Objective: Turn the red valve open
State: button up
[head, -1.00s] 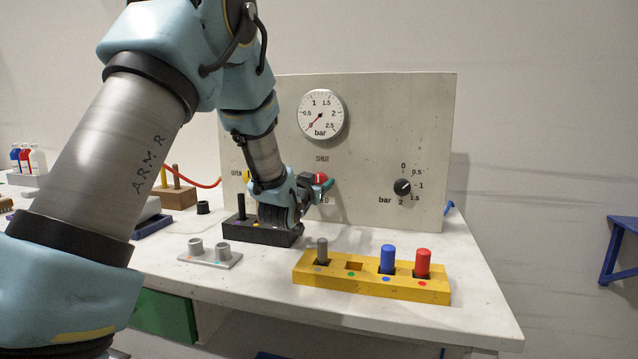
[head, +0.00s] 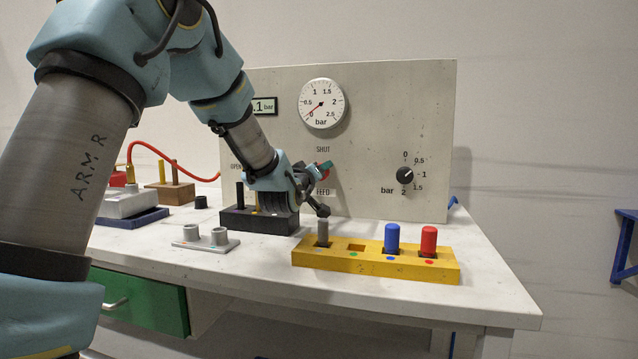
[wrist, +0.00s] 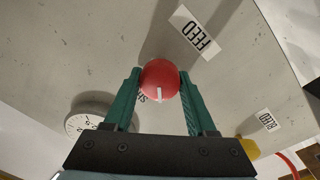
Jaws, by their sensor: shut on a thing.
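The red valve (wrist: 160,80) is a round knob with a white line on the panel. In the wrist view the line points down the picture, towards the partly hidden SHUT label. The teal fingers of my gripper (wrist: 160,84) are shut on the knob, one on each side. In the head view my gripper (head: 324,171) reaches the panel from the left, below the SHUT label (head: 323,149) and above FEED (head: 323,192). There it hides most of the red valve (head: 325,175).
A pressure gauge (head: 322,103) sits above, its needle near the low end. A black bar dial (head: 405,175) is at right. A yellow block (head: 375,265) with pegs and a dark block (head: 257,222) stand below on the bench. A yellow knob (wrist: 247,147) is beside BLEED.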

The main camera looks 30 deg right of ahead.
jog(key=n+b, duration=0.1)
jog(key=n, duration=0.2)
jog(key=n+b, duration=0.2)
jog(key=shift+f+n+t, duration=0.2)
jog(key=shift+n+t, duration=0.1)
jog(key=shift+n, duration=0.1)
jog(key=shift+r+n+y+b, duration=0.1)
jog(key=shift+n+y+b, duration=0.2)
jog(key=shift+n+b, duration=1.1)
jog(key=shift+r+n, duration=0.1)
jog(key=shift+n, duration=0.4)
jog(key=o, duration=1.3)
jog(key=shift+o, duration=0.2)
jog(key=shift+a, duration=0.1)
jog(key=v, duration=1)
jog(key=shift+s+a, duration=0.2)
jog(key=shift+s, duration=0.1)
